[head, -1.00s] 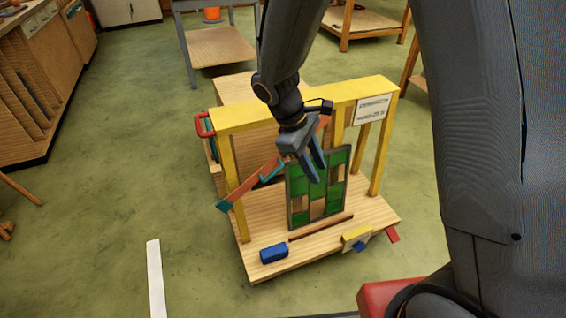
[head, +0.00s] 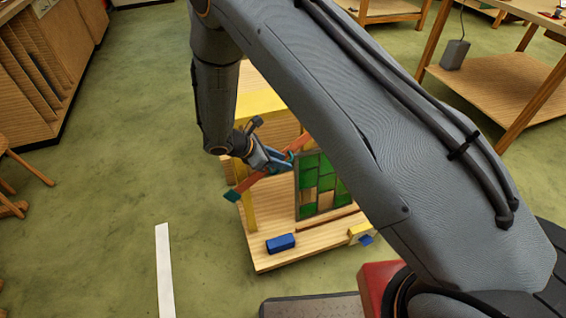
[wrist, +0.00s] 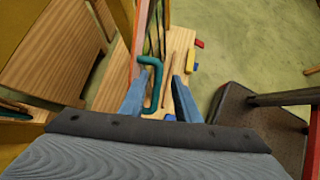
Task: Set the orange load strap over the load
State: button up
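The orange load strap (head: 252,182) is a straight bar slanting up to the right, with a teal lower end (head: 232,196) and a teal handle (wrist: 157,70). The load, a panel of green and tan panes (head: 318,188), stands upright on the wooden cart right of the strap. My gripper (head: 288,163) is at the handle beside the panel's upper left edge. In the wrist view its blue fingers (wrist: 157,92) are apart, with part of the handle between them. Contact with the handle cannot be made out. My arm hides the panel's right side.
A yellow frame (head: 262,103) rises from the cart deck (head: 285,247). A blue block (head: 281,243) lies on the deck's front, and a yellow block (head: 361,231) is at its right. A white strip (head: 164,270) marks the open green floor at left.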

jog(key=shift+x, duration=1.95)
